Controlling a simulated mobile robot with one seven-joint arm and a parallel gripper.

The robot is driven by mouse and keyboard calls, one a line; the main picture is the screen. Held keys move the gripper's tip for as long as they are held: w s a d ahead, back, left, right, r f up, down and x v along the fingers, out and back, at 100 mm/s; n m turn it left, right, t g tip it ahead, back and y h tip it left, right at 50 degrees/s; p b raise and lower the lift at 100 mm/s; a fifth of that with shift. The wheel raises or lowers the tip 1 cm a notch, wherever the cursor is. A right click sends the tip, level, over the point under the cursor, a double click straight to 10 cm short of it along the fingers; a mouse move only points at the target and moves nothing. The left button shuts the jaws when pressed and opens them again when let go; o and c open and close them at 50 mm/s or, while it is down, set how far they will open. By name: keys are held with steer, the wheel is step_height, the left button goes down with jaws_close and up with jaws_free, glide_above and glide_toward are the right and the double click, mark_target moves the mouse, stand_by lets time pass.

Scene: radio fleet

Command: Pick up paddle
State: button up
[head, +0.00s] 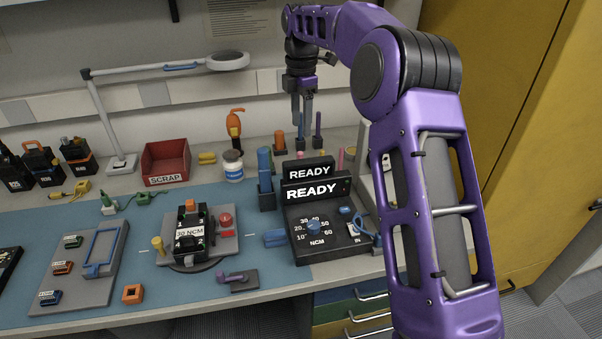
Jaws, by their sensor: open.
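I cannot tell for sure which thing is the paddle. A small purple handled piece (234,278) lies on a dark grey block at the front of the blue mat. A blue rectangular frame with a handle (101,252) lies on a grey board at the left. My gripper (302,132) points down over the back of the bench, its grey fingers open. It is near a slim purple upright piece (318,128) and behind the READY tester; whether it touches anything is unclear. It is well apart from the purple handled piece and the blue frame.
The READY tester (330,226) stands below my gripper in the picture, beside blue upright holders (265,182). A red SCRAP bin (166,163), a white jar (232,166) and a lamp (160,72) are further left. A black radio (188,240) sits mid-mat.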

mark_target(300, 152)
steer(key=f+b, duration=0.1)
steer(key=f, duration=0.4)
steer(key=f+b, duration=0.1)
steer(key=f, duration=0.5)
steer(key=shift+w+a+f, duration=0.1)
steer(key=shift+a+f, duration=0.1)
jaws_close()
